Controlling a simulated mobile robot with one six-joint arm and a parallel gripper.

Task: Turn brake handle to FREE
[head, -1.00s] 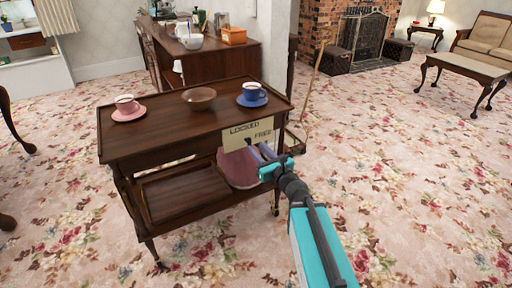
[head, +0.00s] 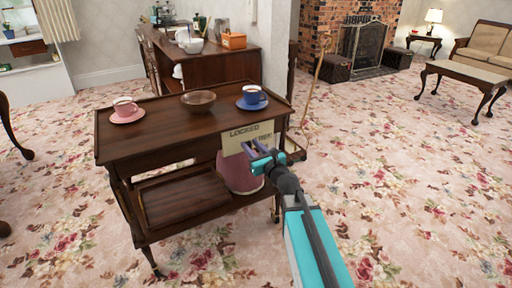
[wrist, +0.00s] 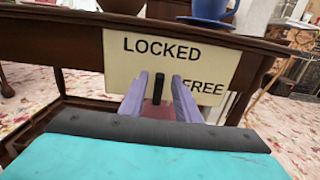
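A cream sign plate (head: 232,142) is on the end of the dark wooden trolley (head: 160,132), marked LOCKED at upper left and FREE at lower right. It also shows in the wrist view (wrist: 120,68). The small black brake handle (wrist: 158,84) stands roughly upright in front of the plate, below the word LOCKED and left of FREE. My gripper (wrist: 160,95) is open, its two lilac fingers on either side of the handle; I cannot tell whether either touches it. In the head view, my gripper (head: 259,149) covers the handle and part of FREE.
On the trolley top stand a pink cup (head: 124,107) on a saucer, a brown bowl (head: 198,100) and a blue cup (head: 253,95) on a saucer. A pink object (head: 238,178) sits below the plate. Open carpet (head: 400,190) lies to the right.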

